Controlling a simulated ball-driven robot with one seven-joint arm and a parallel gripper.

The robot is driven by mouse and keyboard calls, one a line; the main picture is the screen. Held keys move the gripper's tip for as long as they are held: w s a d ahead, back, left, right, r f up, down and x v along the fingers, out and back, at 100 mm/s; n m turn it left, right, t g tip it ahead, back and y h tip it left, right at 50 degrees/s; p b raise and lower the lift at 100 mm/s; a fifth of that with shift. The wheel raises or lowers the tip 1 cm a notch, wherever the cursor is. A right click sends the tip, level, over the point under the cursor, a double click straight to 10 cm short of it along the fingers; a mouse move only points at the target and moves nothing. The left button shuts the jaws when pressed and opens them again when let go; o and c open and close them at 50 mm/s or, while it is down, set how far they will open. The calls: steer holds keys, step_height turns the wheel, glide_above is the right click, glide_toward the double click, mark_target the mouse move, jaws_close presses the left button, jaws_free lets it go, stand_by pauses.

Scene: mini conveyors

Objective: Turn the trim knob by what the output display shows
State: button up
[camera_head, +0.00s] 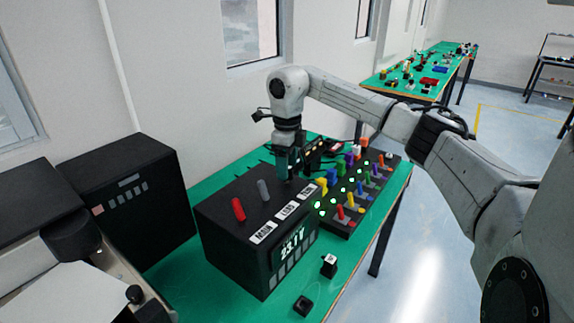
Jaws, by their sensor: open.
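A black box (232,262) stands on the green table, with a lit output display (293,245) on its front whose digits look like 23.17, though they are small and slanted. On its top are a red knob (238,209), a grey knob (263,190) and three white label plates (285,211) whose words are hard to read. My gripper (287,176) points down at the back right of the box top, beyond the grey knob. It is open. Any knob under it, by the rightmost label, is hidden by the fingers, and I cannot tell whether they touch one.
A panel of coloured levers and green lights (352,200) stands right behind the box. A black unit with buttons (125,205) is at the left. A second table (418,75) is far back.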

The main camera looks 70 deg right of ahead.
steer(key=shift+f, duration=0.7)
steer(key=shift+c, duration=0.4)
steer(key=c, duration=1)
steer(key=shift+m, duration=0.4)
steer(key=m, duration=0.2)
steer(key=shift+m, duration=0.4)
steer(key=m, duration=0.3)
steer(key=shift+m, duration=0.3)
steer(key=m, duration=0.6)
steer(key=shift+m, duration=0.4)
